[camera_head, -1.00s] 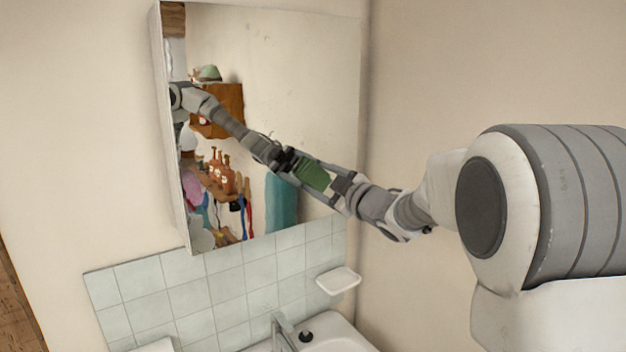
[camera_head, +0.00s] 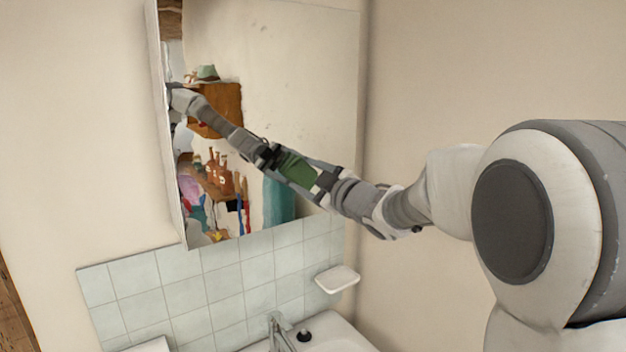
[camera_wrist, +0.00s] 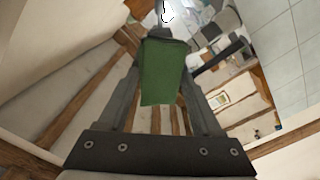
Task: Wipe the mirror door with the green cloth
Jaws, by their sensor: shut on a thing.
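The mirror door (camera_head: 300,75) fills the front of a wall cabinet and reflects the room and my arm. Small dark specks show on its upper part. The green cloth (camera_head: 297,169) is in my gripper (camera_head: 290,168) in front of the lower middle of the mirror. In the wrist view the cloth (camera_wrist: 163,72) hangs flat between the fingers of my gripper (camera_wrist: 165,35), which is shut on it. The mirror surface lies close to the fingertips. I cannot tell whether the cloth touches the glass.
Below the cabinet are pale tiles (camera_head: 180,300), a white soap dish (camera_head: 338,279) on the wall, and a basin (camera_head: 340,338) with a tap (camera_head: 280,330). A plain wall stands to the right, close to my arm.

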